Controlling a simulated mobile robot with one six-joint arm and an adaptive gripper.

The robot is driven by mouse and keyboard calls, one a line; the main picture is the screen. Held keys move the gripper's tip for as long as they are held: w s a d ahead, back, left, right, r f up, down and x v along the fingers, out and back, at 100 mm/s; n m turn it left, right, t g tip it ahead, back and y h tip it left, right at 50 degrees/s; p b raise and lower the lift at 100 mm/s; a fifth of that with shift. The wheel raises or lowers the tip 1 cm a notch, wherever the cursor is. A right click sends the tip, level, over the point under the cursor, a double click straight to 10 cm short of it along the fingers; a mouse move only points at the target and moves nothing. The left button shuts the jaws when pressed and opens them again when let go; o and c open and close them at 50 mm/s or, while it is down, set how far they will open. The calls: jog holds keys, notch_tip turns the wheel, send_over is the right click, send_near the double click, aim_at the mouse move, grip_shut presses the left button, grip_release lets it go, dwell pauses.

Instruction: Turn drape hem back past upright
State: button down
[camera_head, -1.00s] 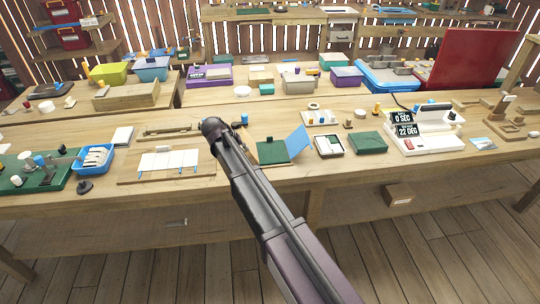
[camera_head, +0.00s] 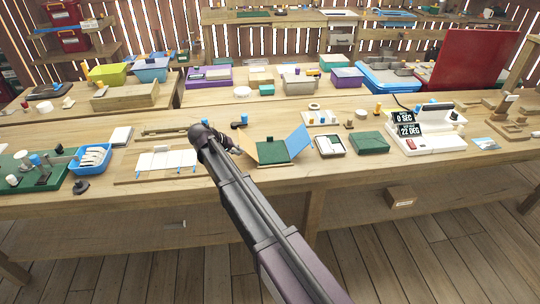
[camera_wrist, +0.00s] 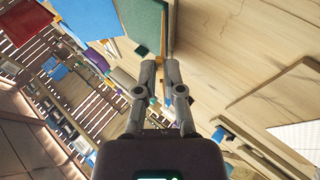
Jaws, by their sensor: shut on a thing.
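A small folding piece has a green middle panel (camera_head: 273,151), a raised blue panel (camera_head: 298,140) on its right and a tan flap (camera_head: 247,146) on its left. I take the tan flap to be the hem. It leans outward to the left. My gripper (camera_wrist: 160,63) is shut at the edge of the tan flap (camera_wrist: 171,25), with a small orange bit between the fingertips. The green panel (camera_wrist: 145,22) and blue panel (camera_wrist: 95,15) lie beyond the fingers in the wrist view. In the head view my arm hides most of the gripper.
A board with white panels (camera_head: 167,160) lies to the left. A blue tray (camera_head: 92,157) stands farther left. An open box (camera_head: 330,145) and a green box (camera_head: 368,143) are close on the right. A white device with displays (camera_head: 430,130) stands beyond them.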

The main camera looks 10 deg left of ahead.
jog(key=shift+s+a+f+t+h+b, duration=0.15)
jog(key=shift+a+f+t+h+b, duration=0.15)
jog(key=shift+a+f+h+b, duration=0.55)
jog(key=shift+d+r+y, duration=0.25)
jog(key=shift+d+r, duration=0.05)
jog(key=shift+r, duration=0.05)
jog(key=c, duration=0.7)
grip_release()
jog(key=shift+p+v, duration=1)
jog(key=shift+v, duration=0.75)
jog(key=shift+s+d+r+p, duration=0.2)
jog(key=shift+s+r+p, duration=0.55)
jog(key=shift+r+p, duration=0.25)
jog(key=shift+s+d+r+p, duration=0.25)
jog(key=shift+s+r+p, duration=0.45)
jog(key=shift+r+p, duration=0.35)
